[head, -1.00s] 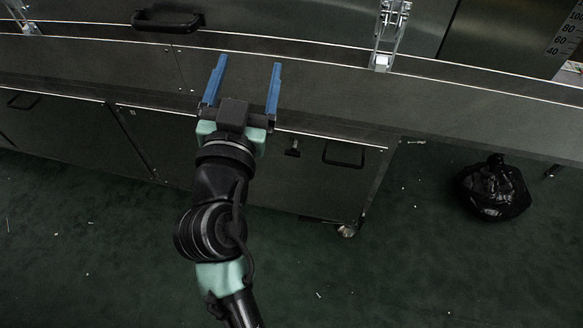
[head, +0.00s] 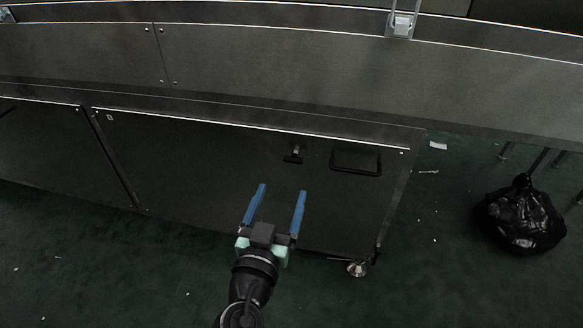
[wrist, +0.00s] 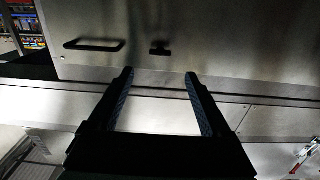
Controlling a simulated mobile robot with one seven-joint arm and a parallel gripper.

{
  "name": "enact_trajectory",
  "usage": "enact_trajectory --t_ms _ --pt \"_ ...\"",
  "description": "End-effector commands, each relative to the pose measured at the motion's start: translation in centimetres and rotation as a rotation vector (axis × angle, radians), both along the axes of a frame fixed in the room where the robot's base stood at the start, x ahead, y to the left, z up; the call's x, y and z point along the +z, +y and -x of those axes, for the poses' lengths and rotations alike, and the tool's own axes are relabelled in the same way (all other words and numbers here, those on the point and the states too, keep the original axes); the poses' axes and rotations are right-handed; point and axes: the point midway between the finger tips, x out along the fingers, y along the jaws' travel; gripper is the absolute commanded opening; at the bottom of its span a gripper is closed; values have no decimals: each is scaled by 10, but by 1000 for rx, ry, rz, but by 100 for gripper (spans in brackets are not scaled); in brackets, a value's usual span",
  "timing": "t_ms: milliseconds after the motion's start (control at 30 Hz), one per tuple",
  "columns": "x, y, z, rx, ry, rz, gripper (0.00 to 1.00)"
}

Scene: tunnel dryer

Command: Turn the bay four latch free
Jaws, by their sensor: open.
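A small dark T-shaped latch (head: 293,155) sits on the lower metal panel (head: 210,165), left of a black pull handle (head: 356,159). The latch shows in the wrist view (wrist: 160,48) near the top middle, with the handle (wrist: 95,44) to its left. I cannot read a bay number on this panel. My gripper (head: 283,189) has its two blue fingers spread and empty. In the head view the fingertips are just below the latch in the picture, apart from it. In the wrist view the gripper (wrist: 159,73) points up toward the latch with a gap between.
A black bag (head: 522,215) lies on the green floor at the right. A caster foot (head: 357,268) stands under the panel's right corner. A bright metal clasp (head: 402,24) is on the upper body. A long metal ledge (head: 330,75) runs above the panel. Small scraps lie on the floor.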

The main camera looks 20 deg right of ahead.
Motion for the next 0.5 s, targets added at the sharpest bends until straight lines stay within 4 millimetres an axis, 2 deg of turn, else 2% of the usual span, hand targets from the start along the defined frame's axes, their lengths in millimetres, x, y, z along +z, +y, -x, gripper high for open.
enact_trajectory --t_ms 300,500 --pt "-1 -36 -52 -2 -2 -1 82" --pt "-1 -50 -74 -1 -1 0 82"
